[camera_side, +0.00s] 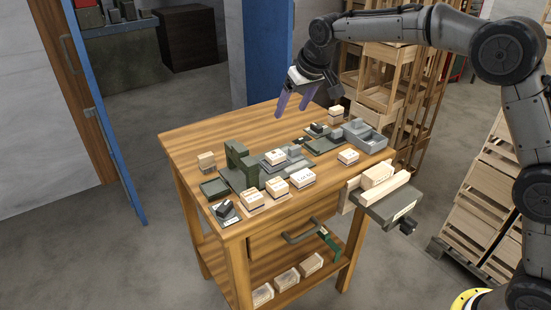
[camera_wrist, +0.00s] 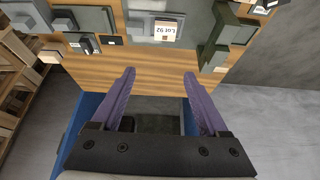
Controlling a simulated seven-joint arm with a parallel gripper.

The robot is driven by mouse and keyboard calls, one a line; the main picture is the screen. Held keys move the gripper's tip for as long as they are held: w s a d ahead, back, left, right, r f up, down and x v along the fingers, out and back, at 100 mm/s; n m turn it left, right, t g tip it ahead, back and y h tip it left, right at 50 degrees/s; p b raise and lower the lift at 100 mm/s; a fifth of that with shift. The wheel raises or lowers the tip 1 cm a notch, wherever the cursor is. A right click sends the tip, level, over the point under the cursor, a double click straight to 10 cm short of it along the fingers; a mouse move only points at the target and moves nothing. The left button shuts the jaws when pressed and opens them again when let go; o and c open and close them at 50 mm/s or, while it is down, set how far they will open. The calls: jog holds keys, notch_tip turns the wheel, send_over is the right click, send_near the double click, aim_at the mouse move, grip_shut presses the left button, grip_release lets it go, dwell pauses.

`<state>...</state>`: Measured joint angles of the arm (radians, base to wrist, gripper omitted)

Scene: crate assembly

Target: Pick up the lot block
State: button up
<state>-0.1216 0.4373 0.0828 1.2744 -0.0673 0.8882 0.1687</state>
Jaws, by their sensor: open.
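The lot block (camera_wrist: 168,30) is a small wooden block with a white label reading "Lot 92". In the wrist view it sits on a grey fixture plate near the top middle, upright and free of my gripper. In the side view the matching block (camera_side: 275,157) appears to be the pale-topped one on the grey plate mid-table, its label too small to read. My gripper (camera_side: 292,108) is open and empty, above the table's far edge. In the wrist view its two purple fingers (camera_wrist: 159,73) are apart, with only wood and floor between them.
A tall green upright (camera_side: 240,165) stands left of the block, and a small grey block (camera_side: 294,151) sits right of it. Several labelled blocks line the near side. A grey bin (camera_side: 366,138) stands at the right. The far strip of the wooden table (camera_side: 225,125) is clear.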

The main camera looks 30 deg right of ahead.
jog(key=g, duration=0.1)
send_over(275, 154)
jog(key=s, duration=0.3)
notch_tip(275, 154, down, 11)
jog(key=shift+w+d+f, duration=0.1)
jog(key=shift+w+f, duration=0.05)
jog(key=shift+f, duration=0.05)
jog(key=shift+x, duration=3)
jog(key=shift+w, duration=0.15)
jog(key=c, duration=1.1)
